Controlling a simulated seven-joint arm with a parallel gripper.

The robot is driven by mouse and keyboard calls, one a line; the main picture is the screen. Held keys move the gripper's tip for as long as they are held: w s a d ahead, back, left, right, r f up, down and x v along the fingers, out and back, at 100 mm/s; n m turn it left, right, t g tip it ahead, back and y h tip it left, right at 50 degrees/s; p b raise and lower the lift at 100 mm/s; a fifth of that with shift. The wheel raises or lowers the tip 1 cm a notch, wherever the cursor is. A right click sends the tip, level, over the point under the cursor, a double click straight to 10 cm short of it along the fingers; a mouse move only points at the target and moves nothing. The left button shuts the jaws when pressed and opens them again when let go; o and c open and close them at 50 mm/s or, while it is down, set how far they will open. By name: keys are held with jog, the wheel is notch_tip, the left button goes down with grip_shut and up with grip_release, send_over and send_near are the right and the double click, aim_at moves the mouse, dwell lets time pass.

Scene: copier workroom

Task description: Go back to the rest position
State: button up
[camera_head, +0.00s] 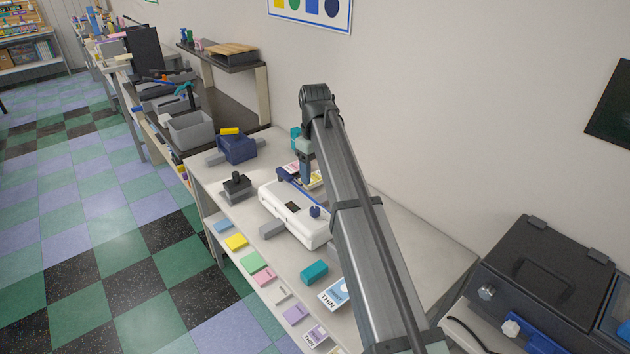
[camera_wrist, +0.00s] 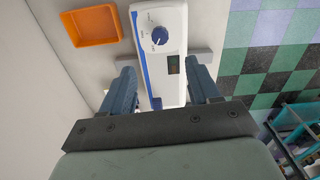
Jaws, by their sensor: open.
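My gripper (camera_wrist: 160,70) is open, with its two blue-grey fingers apart and nothing seen held between them. In the wrist view a white machine (camera_wrist: 164,17) with a blue knob and a small dark display lies beyond the fingertips, showing between them. In the head view my gripper (camera_head: 305,172) hangs down from my arm over the back of the same white machine (camera_head: 290,212) on the bench. Whether it touches the machine cannot be told. My arm hides part of the bench and the machine's right end.
An orange tray (camera_wrist: 93,26) lies beside the machine. A dark blue device (camera_head: 237,148), a black-handled grey block (camera_head: 237,187) and a teal block (camera_head: 314,272) stand on the bench. A wall runs behind it. A dark-lidded machine (camera_head: 545,265) stands at right. The left floor is clear.

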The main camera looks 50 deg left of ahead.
jog(key=shift+r, duration=0.35)
dwell(0.3)
